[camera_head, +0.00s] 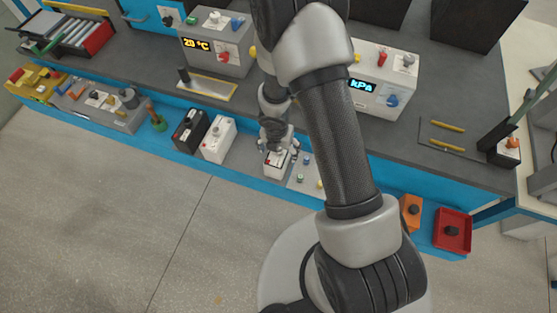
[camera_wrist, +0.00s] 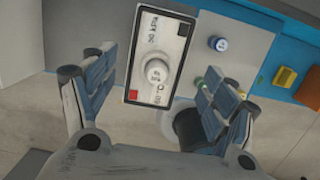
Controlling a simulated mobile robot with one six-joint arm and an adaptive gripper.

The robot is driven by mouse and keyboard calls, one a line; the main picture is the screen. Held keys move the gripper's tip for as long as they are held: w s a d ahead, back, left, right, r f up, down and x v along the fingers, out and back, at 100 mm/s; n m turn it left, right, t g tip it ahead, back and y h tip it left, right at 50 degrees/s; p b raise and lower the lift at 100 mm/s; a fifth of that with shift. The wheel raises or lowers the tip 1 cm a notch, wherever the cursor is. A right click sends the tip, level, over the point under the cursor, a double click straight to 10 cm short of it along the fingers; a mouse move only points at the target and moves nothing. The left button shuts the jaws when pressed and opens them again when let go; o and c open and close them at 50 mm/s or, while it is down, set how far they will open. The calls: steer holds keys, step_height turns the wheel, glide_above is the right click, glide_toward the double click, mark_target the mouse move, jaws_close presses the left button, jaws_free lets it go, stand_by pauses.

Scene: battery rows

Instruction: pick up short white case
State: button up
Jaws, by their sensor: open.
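The short white case (camera_head: 273,168) stands on the blue-edged lower shelf, below my gripper (camera_head: 277,145) in the head view. In the wrist view the white case (camera_wrist: 150,40) has a black-rimmed top with a white round knob, a red square and a black mark. My gripper (camera_wrist: 157,72) is open, with one finger to the left and one to the right of the case in that view. No contact between fingers and case shows. My arm and gripper partly cover the case in the head view.
Left of it on the shelf stand a larger white case (camera_head: 218,140) and a black case (camera_head: 188,132). On its right is a pale board (camera_head: 304,176) with small coloured knobs. An orange block (camera_head: 410,211) and red tray (camera_head: 453,232) lie farther right. The bench (camera_head: 440,70) overhangs behind.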

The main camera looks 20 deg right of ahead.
steer(key=f+b, duration=0.2)
steer(key=f, duration=0.1)
steer(key=w+f+b, duration=0.1)
steer(key=f, duration=0.1)
steer(key=shift+r, duration=0.15)
steer(key=c, duration=1.4)
